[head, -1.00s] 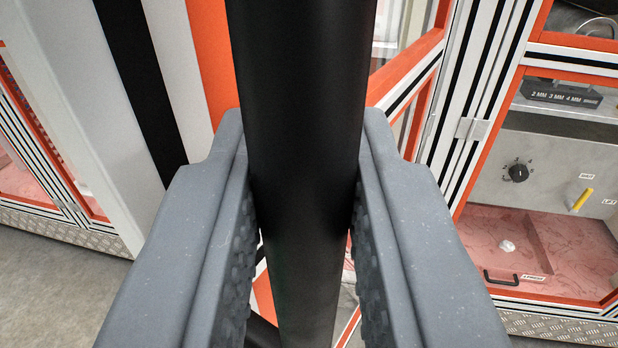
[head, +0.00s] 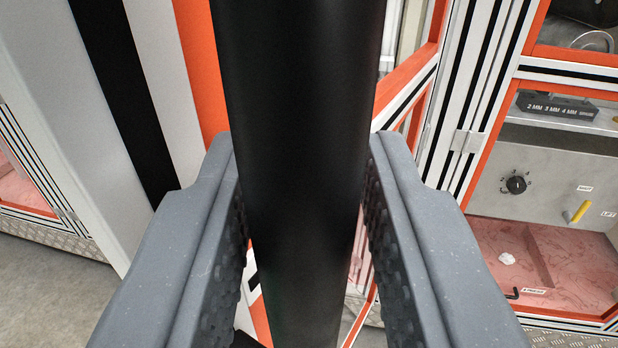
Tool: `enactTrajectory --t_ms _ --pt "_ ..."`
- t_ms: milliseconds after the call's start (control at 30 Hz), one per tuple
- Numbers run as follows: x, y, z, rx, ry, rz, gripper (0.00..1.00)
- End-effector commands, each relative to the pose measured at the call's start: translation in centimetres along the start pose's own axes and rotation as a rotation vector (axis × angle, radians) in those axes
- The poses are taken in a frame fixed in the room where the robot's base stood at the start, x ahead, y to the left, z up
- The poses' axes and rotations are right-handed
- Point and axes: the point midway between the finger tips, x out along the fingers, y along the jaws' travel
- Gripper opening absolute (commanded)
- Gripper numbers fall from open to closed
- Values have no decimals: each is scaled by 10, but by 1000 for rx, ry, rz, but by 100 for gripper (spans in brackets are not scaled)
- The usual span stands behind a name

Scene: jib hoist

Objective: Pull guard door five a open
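A thick black bar handle (head: 300,170) runs down the middle of the head view, very close. My gripper (head: 302,150) has one grey finger on each side of it and appears shut on it. The fingers hide part of the door behind. A frame profile with white, black and orange stripes (head: 145,90) stands close behind the handle on the left and seems to belong to the guard door. No door label is readable, and I cannot tell how far the door stands open.
On the right, a striped cabinet post (head: 475,110) stands beside a glazed bay with a black knob (head: 516,184), a yellow lever (head: 580,211) and a pinkish tray floor (head: 570,265). Grey floor (head: 40,285) is clear at lower left.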

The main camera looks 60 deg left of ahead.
Motion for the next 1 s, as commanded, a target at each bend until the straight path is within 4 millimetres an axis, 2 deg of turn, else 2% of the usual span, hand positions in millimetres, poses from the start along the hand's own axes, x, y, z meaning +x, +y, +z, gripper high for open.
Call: enactTrajectory --t_ms 167,533,800,1000 --pt "-7 1 0 0 0 5 26" --pt "-55 2 4 -1 -1 5 26" --pt "-70 1 6 0 1 0 26" --pt "-74 0 3 0 0 -2 26"
